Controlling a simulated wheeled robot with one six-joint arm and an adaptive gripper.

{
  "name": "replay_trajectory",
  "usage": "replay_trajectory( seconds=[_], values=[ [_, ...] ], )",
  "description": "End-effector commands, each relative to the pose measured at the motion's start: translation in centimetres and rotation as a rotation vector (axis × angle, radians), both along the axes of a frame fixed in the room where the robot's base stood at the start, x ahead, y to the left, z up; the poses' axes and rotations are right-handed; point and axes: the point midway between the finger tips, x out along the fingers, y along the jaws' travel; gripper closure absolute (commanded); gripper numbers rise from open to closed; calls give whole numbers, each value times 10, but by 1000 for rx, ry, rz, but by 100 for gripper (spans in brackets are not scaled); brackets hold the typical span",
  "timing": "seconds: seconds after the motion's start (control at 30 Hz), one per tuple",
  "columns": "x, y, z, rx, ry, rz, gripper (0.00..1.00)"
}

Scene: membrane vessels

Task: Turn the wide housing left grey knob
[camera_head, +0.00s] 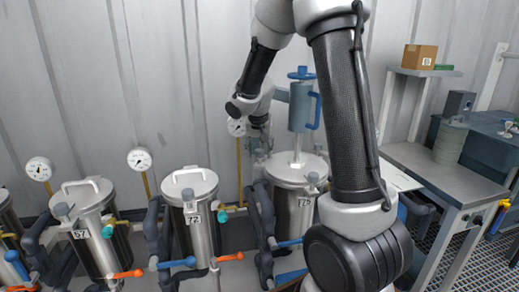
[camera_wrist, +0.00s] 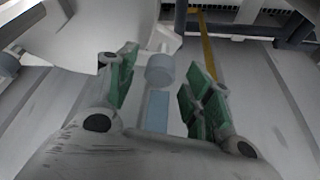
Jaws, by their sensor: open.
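The wide steel housing (camera_head: 292,212), with a tag that seems to read 125, stands right of the middle in the head view, partly hidden by my arm. My gripper (camera_head: 258,150) is above its left rear side, pointing down. In the wrist view my gripper (camera_wrist: 162,92) is open, with green pads on both sides. A grey-blue round knob (camera_wrist: 160,70) shows between and slightly beyond the fingers, apart from the pads. A pale blue flat part (camera_wrist: 156,110) lies below it in the picture. I cannot tell for sure that this is the left grey knob; the gripper hides that spot in the head view.
Housings 72 (camera_head: 199,238) and 57 (camera_head: 98,245) stand to the left, with blue and orange valve handles. A blue-topped cylinder (camera_head: 300,108) rises above the wide housing. Gauges (camera_head: 140,160) stand behind. A grey workbench (camera_head: 440,175) is at the right.

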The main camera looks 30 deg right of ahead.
Motion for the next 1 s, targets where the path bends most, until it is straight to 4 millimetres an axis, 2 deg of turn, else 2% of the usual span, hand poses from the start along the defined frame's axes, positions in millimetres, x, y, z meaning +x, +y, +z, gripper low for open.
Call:
replay_trajectory(
  seconds=[0.07, 0.33, 0.57, 0.83, 1.0],
  values=[
    [0, 0, 0, 0, 0, 0, 49],
    [0, 0, 0, 0, 0, 0, 94],
    [0, 1, 0, 1, 2, -55, 94],
    [2, 2, 0, -1, 2, -332, 94],
    [2, 2, 0, -1, 1, -426, 94]
  ],
)
